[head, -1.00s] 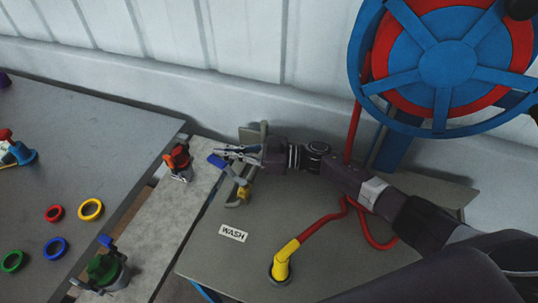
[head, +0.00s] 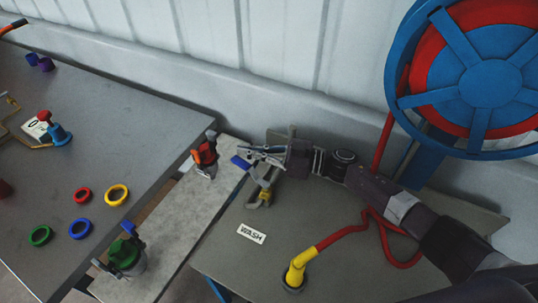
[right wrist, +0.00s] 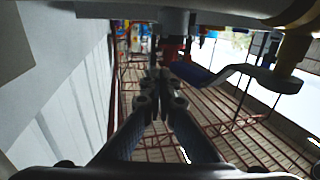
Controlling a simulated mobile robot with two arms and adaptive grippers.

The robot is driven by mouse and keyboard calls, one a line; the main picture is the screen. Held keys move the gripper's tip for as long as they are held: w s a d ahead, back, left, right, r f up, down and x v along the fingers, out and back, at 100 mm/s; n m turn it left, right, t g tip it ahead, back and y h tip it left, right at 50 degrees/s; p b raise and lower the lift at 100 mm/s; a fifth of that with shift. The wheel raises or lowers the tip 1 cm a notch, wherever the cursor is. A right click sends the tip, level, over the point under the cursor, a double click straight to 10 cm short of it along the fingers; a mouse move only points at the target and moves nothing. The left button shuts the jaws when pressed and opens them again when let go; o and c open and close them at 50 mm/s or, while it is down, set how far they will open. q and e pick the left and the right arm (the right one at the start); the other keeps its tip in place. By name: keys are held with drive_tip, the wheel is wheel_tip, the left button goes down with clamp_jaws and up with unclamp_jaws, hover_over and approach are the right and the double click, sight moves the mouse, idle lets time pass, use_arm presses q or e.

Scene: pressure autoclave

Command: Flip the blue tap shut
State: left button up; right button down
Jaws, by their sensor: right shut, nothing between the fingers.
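The blue tap lever (head: 240,162) sticks out to the left from a brass and grey tap (head: 262,190) at the far left part of the bench marked WASH. My right gripper (head: 250,153) is shut and empty, its fingertips beside the lever in the head view. In the right wrist view the shut fingers (right wrist: 160,85) point forward, and the blue lever (right wrist: 200,74) lies just right of the tips on a bent metal arm. I cannot tell whether they touch. My left gripper is in neither view.
A blue and red hose reel (head: 490,75) stands at right, with a red hose (head: 340,238) and yellow nozzle (head: 296,268) on the bench. An orange-topped canister (head: 205,158) and a green one (head: 125,255) stand on the narrow shelf. Coloured rings (head: 117,195) lie on the left table.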

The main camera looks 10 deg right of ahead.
wheel_tip(320, 180, up, 9)
drive_tip(key=shift+f, duration=0.2)
idle(0.3)
